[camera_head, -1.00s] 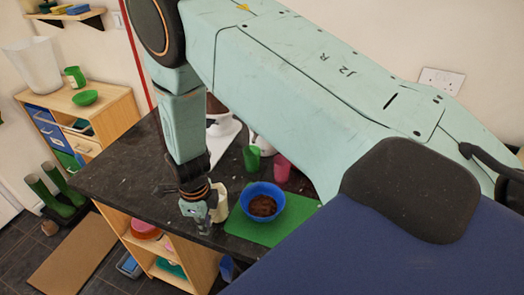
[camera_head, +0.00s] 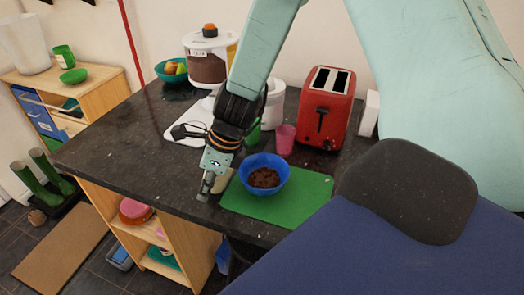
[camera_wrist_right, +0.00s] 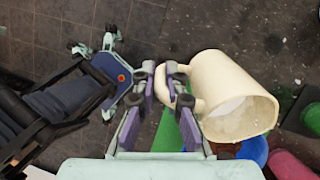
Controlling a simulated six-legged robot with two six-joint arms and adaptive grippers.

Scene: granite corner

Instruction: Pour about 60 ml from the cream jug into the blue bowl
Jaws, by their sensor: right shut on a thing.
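The cream jug (camera_wrist_right: 240,90) fills the right of the right wrist view. Its mouth faces the lower right, and pale contents seem to show inside. My right gripper (camera_wrist_right: 165,85) is shut on the jug's handle. In the head view the right gripper (camera_head: 207,185) is at the counter's front edge, left of the blue bowl and apart from it; it mostly hides the jug there. The blue bowl (camera_head: 265,164) holds brown bits and stands on a green mat. Its rim also shows below the jug in the wrist view (camera_wrist_right: 254,150). The left gripper is not in view.
The green mat (camera_head: 310,187) has free room right of the bowl. A pink cup (camera_head: 285,138), a green cup (camera_head: 253,133) and a red toaster (camera_head: 328,105) stand behind the bowl. The dark counter (camera_head: 130,150) is clear to the left.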

